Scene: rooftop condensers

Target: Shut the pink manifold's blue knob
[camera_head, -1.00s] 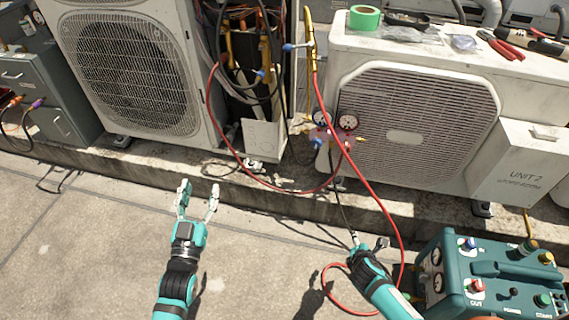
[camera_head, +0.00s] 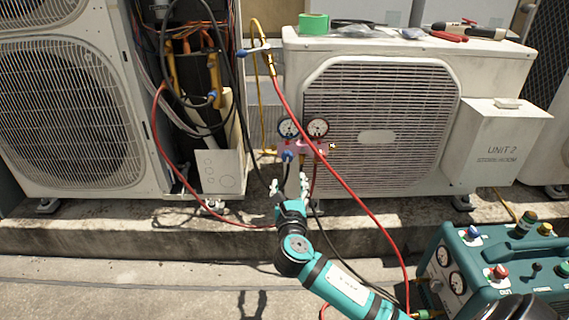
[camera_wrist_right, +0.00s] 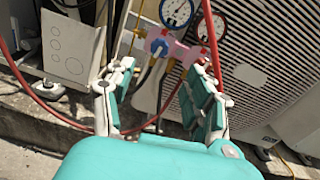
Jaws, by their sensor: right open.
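The pink manifold (camera_head: 302,147) hangs between the two condenser units, with two round gauges on top. It also shows in the right wrist view (camera_wrist_right: 178,52). Its blue knob (camera_head: 287,156) sits on its lower left and shows in the right wrist view (camera_wrist_right: 159,47). My right gripper (camera_head: 289,186) is open and empty just below the manifold. In the right wrist view its fingers (camera_wrist_right: 165,103) stand apart, with the blue knob beyond the gap between them, not touching. My left gripper is out of view.
A red hose (camera_head: 335,165) runs from the yellow pipe past the manifold to the teal machine (camera_head: 455,270) at lower right. A black hose hangs below the manifold. Unit 2 (camera_head: 480,60) stands right behind. The concrete ledge (camera_head: 120,235) runs below.

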